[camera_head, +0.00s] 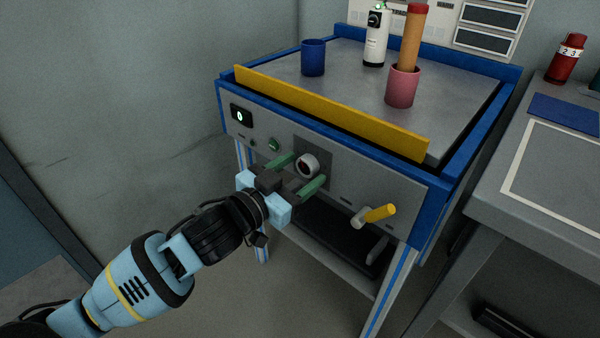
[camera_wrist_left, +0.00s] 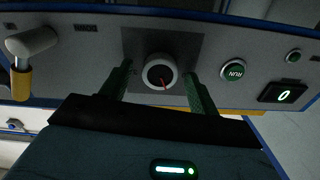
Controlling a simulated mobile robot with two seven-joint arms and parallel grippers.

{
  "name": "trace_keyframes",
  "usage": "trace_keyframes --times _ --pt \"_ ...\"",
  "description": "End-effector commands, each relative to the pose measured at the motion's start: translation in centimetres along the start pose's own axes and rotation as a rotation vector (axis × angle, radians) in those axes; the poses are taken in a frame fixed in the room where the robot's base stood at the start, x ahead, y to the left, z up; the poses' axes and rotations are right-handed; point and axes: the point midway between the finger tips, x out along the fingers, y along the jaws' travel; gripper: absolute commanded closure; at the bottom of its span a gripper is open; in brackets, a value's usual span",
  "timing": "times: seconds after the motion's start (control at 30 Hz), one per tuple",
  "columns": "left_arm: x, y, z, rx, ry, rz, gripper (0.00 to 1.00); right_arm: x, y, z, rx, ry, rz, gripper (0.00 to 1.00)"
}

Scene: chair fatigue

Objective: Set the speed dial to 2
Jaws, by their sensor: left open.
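The speed dial (camera_head: 307,165) is a round knob with a white rim and a dark face on a dark square plate in the machine's grey front panel. In the left wrist view the dial (camera_wrist_left: 158,72) shows a red pointer line, slanting down in that picture; the scale marks are too small to read. My left gripper (camera_head: 297,174) is open, with its two green fingers on either side of the dial. In the wrist view a gap shows between each finger and the knob; I cannot tell how far the tips are from the panel.
The panel also holds a small display reading 0 (camera_wrist_left: 283,93), a green RUN button (camera_wrist_left: 233,71) and a yellow-handled lever (camera_head: 378,214). A yellow bar (camera_head: 330,115) runs along the machine's top. A blue cup (camera_head: 313,58) and a pink cup (camera_head: 402,88) stand above.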

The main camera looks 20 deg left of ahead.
Motion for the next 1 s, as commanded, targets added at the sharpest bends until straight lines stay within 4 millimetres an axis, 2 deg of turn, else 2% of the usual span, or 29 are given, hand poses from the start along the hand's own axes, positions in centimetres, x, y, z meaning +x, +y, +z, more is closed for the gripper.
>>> trace_keyframes --times 0.37,0.7,1.0 --pt "0.39 -0.01 -0.05 0.000 0.000 0.000 0.39 0.28 0.13 -0.97 -0.002 0.021 0.002 1.00" --pt "0.38 -0.01 -0.04 0.000 0.000 0.000 0.83 0.20 0.09 -0.88 -0.001 0.019 0.001 1.00" --pt "0.36 -0.04 -0.20 0.037 0.000 -0.001 0.84 -0.64 -0.05 -0.55 -0.001 0.009 0.000 1.00"
